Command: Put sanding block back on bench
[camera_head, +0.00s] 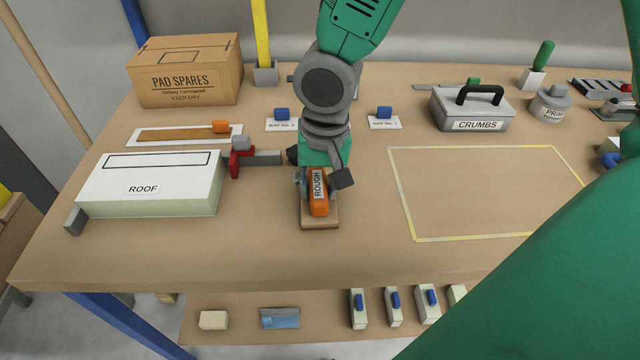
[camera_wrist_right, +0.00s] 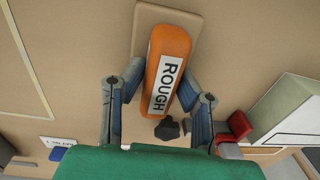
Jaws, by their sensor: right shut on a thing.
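The sanding block (camera_head: 318,222) has a tan base and an orange handle labelled ROUGH; it also shows in the right wrist view (camera_wrist_right: 168,70). My right gripper (camera_head: 318,184) comes down over it and is shut on the orange handle, with one finger on each side in the wrist view. The block is over the wooden bench (camera_head: 270,255), left of the yellow taped rectangle. Its base looks flat and at or very near the bench top; I cannot tell whether it touches. My left gripper is not in view.
The taped rectangle (camera_head: 480,190) is empty. A CRUMBS box (camera_head: 472,112) and a PAD SPARES carton (camera_head: 185,70) stand behind. The front strip of bench is clear.

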